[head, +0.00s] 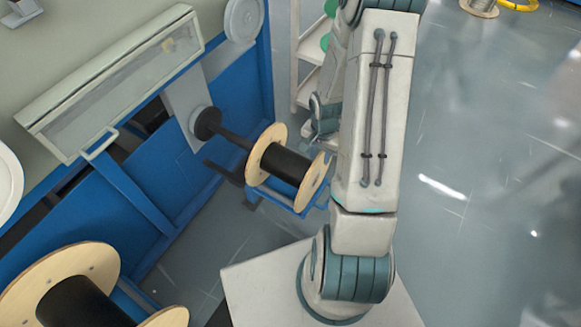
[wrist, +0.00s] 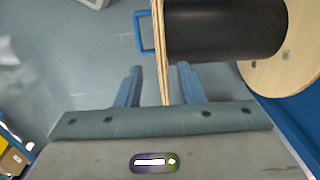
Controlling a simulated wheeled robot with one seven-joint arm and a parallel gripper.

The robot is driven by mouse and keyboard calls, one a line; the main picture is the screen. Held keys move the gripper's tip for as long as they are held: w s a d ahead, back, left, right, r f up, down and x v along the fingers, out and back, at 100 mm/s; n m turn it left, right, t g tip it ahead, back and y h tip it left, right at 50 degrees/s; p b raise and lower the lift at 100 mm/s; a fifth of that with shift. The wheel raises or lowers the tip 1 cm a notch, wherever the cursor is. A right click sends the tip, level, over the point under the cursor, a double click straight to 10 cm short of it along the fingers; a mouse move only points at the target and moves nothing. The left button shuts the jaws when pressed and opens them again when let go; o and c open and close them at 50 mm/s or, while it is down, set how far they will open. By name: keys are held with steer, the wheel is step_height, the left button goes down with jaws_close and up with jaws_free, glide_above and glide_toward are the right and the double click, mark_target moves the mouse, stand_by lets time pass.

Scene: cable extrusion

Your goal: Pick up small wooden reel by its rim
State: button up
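The small wooden reel (head: 266,152) has two pale round flanges and a black core. In the head view it sits by the blue machine, level with a dark spindle. In the wrist view its near flange (wrist: 161,45) is seen edge-on, with the black core (wrist: 225,28) and the other flange (wrist: 293,50) to the right. My gripper (wrist: 160,72) is open. Its two blue fingers stand on either side of the near flange's rim, with a visible gap on each side. In the head view my arm hides most of the gripper.
A blue stand (head: 300,207) shows under the reel. A dark spindle (head: 228,130) projects from the blue machine (head: 128,198) at left. A larger wooden reel (head: 62,262) is at lower left. A shelf (head: 309,50) stands behind my arm.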

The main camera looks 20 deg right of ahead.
mark_target(316, 164)
steer(key=f, duration=0.3)
steer(key=f+b, duration=0.1)
steer(key=f, duration=0.1)
steer(key=shift+a+f, duration=0.1)
steer(key=shift+a, duration=0.3)
jaws_close()
stand_by(1.0)
